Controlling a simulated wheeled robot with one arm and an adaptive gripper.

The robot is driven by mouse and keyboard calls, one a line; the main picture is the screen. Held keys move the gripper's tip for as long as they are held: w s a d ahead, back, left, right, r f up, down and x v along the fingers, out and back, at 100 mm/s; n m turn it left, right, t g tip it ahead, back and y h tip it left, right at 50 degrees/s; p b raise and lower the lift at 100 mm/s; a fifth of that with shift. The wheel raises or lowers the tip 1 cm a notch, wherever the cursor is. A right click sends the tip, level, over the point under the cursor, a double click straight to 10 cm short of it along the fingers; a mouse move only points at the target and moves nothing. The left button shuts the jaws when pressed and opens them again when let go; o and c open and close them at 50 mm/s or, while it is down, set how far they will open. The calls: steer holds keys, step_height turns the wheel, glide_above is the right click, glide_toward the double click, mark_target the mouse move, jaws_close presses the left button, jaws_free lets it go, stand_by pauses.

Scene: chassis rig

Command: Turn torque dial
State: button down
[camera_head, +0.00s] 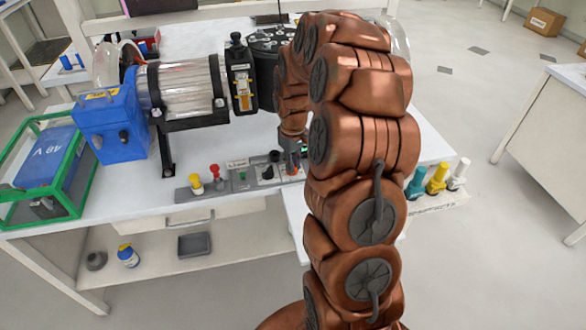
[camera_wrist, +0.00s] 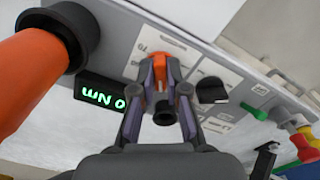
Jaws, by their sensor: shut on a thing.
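The control panel (camera_head: 225,190) is a grey strip along the front of the bench; it also fills the top of the wrist view (camera_wrist: 215,65). A small display (camera_wrist: 102,95) beside the fingers shows green characters that read "0 NM" upside down. The dial's base is partly hidden by the fingers.
A black knob (camera_wrist: 211,90) stands beside the gripper. A large orange cylinder with a black collar (camera_wrist: 45,60) is close on the other side. Yellow (camera_head: 196,184) and red (camera_head: 215,171) knobs are farther left on the panel. A blue motor box (camera_head: 112,125) stands behind.

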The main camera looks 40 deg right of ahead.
steer(key=shift+m+b, duration=0.35)
steer(key=shift+m, duration=0.15)
steer(key=c, duration=1.2)
jaws_free()
step_height(320, 180, up, 12)
steer(key=shift+r, duration=0.1)
